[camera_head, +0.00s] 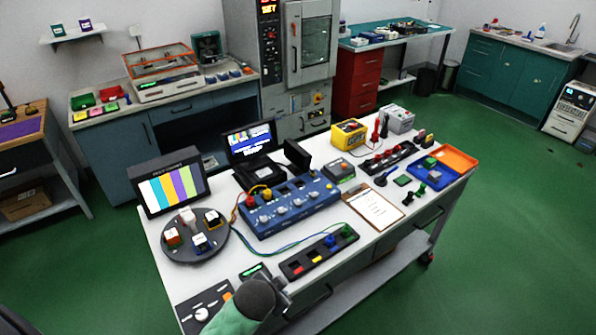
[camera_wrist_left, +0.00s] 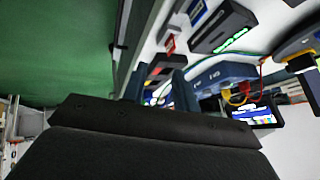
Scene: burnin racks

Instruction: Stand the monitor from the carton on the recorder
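A dark box with a colour-bar screen (camera_head: 172,189) stands at the table's left end. A smaller lit screen (camera_head: 249,140) stands by a black base (camera_head: 258,171) behind the blue instrument box; it also shows in the left wrist view (camera_wrist_left: 252,113). I cannot tell which is the monitor and which the recorder. A brown carton (camera_head: 27,202) sits on the low shelf at far left; its contents are hidden. My left gripper (camera_head: 284,299) is over the table's front edge. In the left wrist view its fingers (camera_wrist_left: 161,92) are apart, with nothing seen between them. My right gripper is not in view.
A blue instrument box (camera_head: 288,208) with cables fills the table's middle. A round dark tray (camera_head: 196,237) holds several small blocks. A black slotted strip (camera_head: 319,252) lies near the front. A clipboard (camera_head: 375,208) and an orange-blue tray (camera_head: 442,166) are to the right.

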